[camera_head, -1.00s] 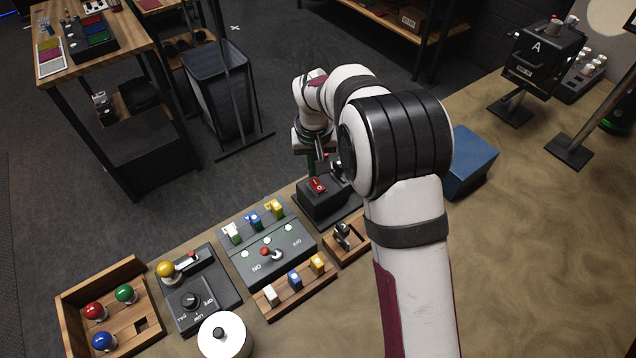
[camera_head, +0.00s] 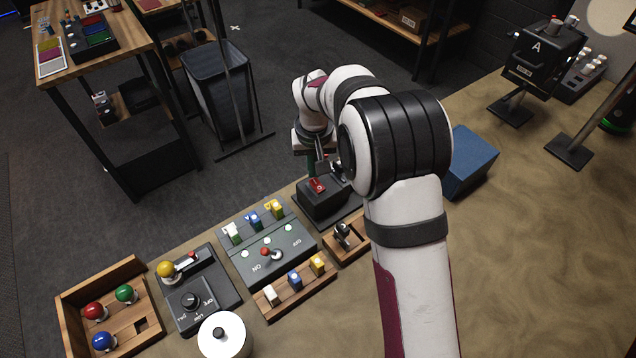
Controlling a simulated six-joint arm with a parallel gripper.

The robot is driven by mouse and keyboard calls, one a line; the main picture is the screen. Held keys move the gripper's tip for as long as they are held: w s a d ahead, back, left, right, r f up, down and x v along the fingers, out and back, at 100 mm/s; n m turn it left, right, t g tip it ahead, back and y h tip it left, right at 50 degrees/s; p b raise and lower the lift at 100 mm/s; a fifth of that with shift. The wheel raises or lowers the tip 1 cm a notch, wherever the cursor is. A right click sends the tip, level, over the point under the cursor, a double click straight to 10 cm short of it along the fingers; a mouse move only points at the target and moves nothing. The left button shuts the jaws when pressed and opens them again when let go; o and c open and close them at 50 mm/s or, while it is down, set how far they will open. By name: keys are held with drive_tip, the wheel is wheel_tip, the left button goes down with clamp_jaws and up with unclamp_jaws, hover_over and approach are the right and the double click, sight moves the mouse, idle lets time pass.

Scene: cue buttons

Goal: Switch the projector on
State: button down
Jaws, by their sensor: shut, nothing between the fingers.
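A black box with a red rocker switch (camera_head: 317,186) on its top stands at the table's far edge, in the middle of the view. No label shows which device is the projector. My gripper (camera_head: 322,168) is shut, just behind and above the red switch. Its fingertips are small and partly hidden by my arm, so I cannot tell whether they touch the switch. A black device marked A (camera_head: 541,58) stands on a stand at the upper right.
A blue box (camera_head: 471,162) stands right of my arm.

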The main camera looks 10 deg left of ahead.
sight(314, 181)
drive_tip(key=shift+f, duration=0.9)
drive_tip(key=shift+r, duration=3.55)
